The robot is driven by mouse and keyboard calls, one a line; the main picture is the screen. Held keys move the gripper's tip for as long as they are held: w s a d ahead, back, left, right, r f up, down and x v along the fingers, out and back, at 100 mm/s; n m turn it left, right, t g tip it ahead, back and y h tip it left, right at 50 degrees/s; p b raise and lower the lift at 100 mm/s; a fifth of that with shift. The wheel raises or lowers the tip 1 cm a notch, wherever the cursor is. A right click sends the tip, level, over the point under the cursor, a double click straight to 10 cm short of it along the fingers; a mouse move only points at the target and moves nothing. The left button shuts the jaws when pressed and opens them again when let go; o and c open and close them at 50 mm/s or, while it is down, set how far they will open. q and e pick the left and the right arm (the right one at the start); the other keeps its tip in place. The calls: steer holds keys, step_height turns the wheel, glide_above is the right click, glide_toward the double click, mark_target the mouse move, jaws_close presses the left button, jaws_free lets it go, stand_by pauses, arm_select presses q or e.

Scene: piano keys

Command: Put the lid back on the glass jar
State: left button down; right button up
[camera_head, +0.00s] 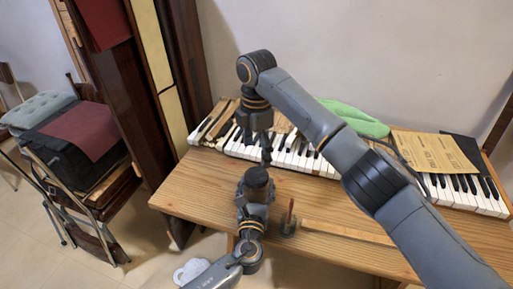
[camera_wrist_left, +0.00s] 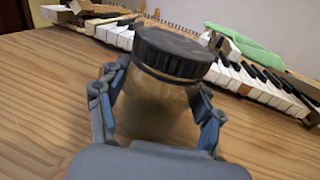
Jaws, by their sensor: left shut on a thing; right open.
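The glass jar (camera_wrist_left: 160,108) is see-through and brownish, between the fingers of my left gripper in the left wrist view. The black ribbed lid (camera_wrist_left: 176,54) is over its mouth, with a thin tan band below its edge; I cannot tell whether it is fully seated. In the head view the dark lid (camera_head: 256,176) tops my left gripper (camera_head: 255,191), which is shut on the jar and hides most of it. My right gripper (camera_head: 265,150) is open and empty, pointing down above and behind the lid, in front of the piano keys.
Piano keys (camera_head: 310,160) run along the back of the wooden table (camera_head: 190,190), with a green cloth (camera_head: 352,119) and a tan sheet (camera_head: 433,152) on them. A long wooden strip (camera_head: 345,231) lies farther right.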

mark_target(256, 174)
arm_select(q)
steer(key=shift+f, duration=0.1)
arm_select(e)
step_height(256, 174, down, 8)
steer(key=shift+r, duration=0.25)
steer(key=c, duration=1.2)
steer(key=m, duration=0.5)
steer(key=shift+a, duration=0.1)
steer(key=m, duration=0.4)
steer(key=shift+m, duration=0.4)
steer(key=m, duration=0.7)
steer(key=shift+f, duration=0.1)
steer(key=m, duration=0.4)
steer(key=o, duration=1.4)
steer(key=shift+c, duration=0.2)
